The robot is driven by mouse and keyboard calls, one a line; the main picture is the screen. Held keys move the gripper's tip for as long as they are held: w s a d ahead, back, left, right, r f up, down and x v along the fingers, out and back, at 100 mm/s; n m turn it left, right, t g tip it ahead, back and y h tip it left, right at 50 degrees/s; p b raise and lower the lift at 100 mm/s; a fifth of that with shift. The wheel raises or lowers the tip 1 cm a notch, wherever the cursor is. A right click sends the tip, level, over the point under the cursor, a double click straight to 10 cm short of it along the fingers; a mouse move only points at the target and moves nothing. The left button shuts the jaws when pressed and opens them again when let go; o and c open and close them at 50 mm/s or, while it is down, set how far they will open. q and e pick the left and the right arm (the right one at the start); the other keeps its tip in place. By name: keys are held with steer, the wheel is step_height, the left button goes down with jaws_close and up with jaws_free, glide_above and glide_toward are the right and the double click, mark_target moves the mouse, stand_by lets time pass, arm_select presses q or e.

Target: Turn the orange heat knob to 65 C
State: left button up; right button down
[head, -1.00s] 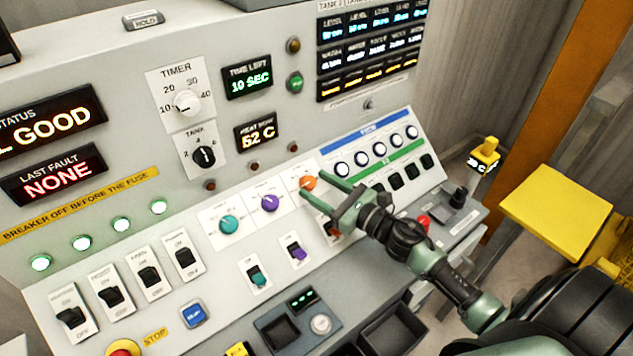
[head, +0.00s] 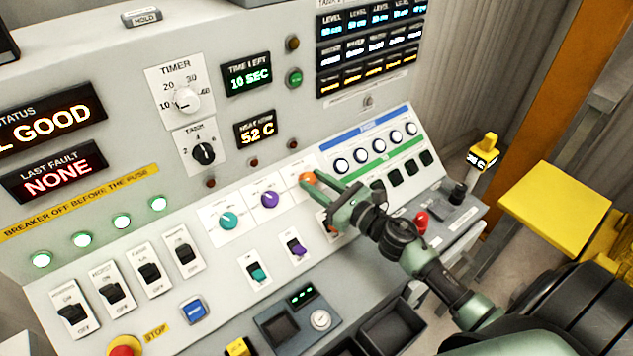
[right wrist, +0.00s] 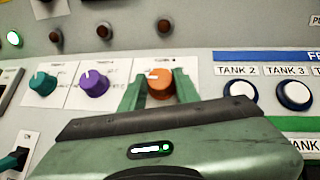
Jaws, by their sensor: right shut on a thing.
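The orange heat knob (head: 307,179) is on the sloped panel, right of the purple knob, partly hidden by my right gripper (head: 313,185). In the right wrist view the orange knob (right wrist: 160,83) sits between the two green fingers (right wrist: 156,88), which are shut on it. The scale around the knob is mostly hidden and its print is too small to read. The heat display (head: 256,130) reads 52 C. My left gripper is not in view.
A purple knob (head: 269,199) and a teal knob (head: 228,220) stand left of the orange one. Switches (head: 295,246) lie below, and white round buttons (head: 378,146) to the right. A red stop button (head: 124,346) is at the lower left.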

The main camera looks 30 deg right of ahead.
steer(key=m+h, duration=0.4)
steer(key=m, duration=0.1)
steer(key=a+m+h, duration=0.1)
steer(key=m+h, duration=0.2)
steer(key=shift+t+p, duration=0.4)
steer(key=m+g+h, duration=0.1)
steer(key=m+h, duration=0.1)
steer(key=m+g+h+p, duration=0.1)
steer(key=m+h, duration=0.1)
steer(key=m, duration=0.1)
steer(key=m+g+h, duration=0.1)
steer(key=m, duration=0.1)
steer(key=shift+a+r+m+h, duration=0.15)
steer(key=shift+a+m+h, duration=0.15)
steer(key=shift+a+h, duration=0.1)
steer(key=shift+w+g, duration=0.1)
steer(key=shift+g, duration=0.2)
steer(key=c, duration=1)
jaws_free()
steer(key=shift+d, duration=0.1)
steer(key=p+v, duration=0.1)
steer(key=v, duration=0.7)
steer(key=shift+w, duration=0.1)
